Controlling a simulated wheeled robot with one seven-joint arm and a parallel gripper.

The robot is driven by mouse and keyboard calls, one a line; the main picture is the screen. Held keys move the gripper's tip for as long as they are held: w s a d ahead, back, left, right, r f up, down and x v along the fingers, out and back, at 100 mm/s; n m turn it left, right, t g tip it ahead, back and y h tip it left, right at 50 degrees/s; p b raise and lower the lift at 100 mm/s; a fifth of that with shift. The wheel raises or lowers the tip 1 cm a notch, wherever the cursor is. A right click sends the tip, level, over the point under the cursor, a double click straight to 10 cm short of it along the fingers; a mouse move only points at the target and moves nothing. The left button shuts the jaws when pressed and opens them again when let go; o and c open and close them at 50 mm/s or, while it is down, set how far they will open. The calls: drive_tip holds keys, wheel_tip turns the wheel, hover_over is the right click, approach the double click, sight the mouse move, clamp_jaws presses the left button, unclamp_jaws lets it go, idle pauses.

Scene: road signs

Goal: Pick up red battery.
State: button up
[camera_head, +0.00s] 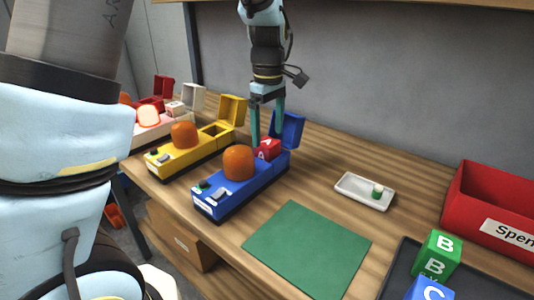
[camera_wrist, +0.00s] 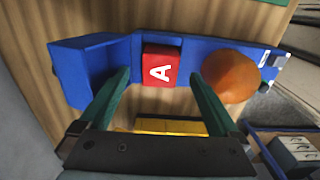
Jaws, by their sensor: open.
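The red battery (camera_head: 268,149), marked with a white A, sits in the slot of a blue device (camera_head: 228,193) with an orange dome. In the wrist view the red battery (camera_wrist: 162,65) lies in the blue device (camera_wrist: 205,50), between the open lid and the orange dome. My gripper (camera_head: 267,142) is open over the blue device, its two green fingers pointing down. In the wrist view my gripper (camera_wrist: 160,80) shows its fingers apart, one on each side of the battery, with nothing held. I cannot tell whether the fingertips reach battery height.
A yellow device (camera_head: 160,163) with an open lid stands left of the blue one.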

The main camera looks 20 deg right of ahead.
sight(267, 141)
wheel_tip(267, 141, down, 4)
drive_tip(key=shift+a+f+p, duration=0.1)
drive_tip(key=shift+p, duration=0.35)
drive_tip(key=shift+c, duration=0.3)
clamp_jaws()
drive_tip(key=shift+w, duration=0.1)
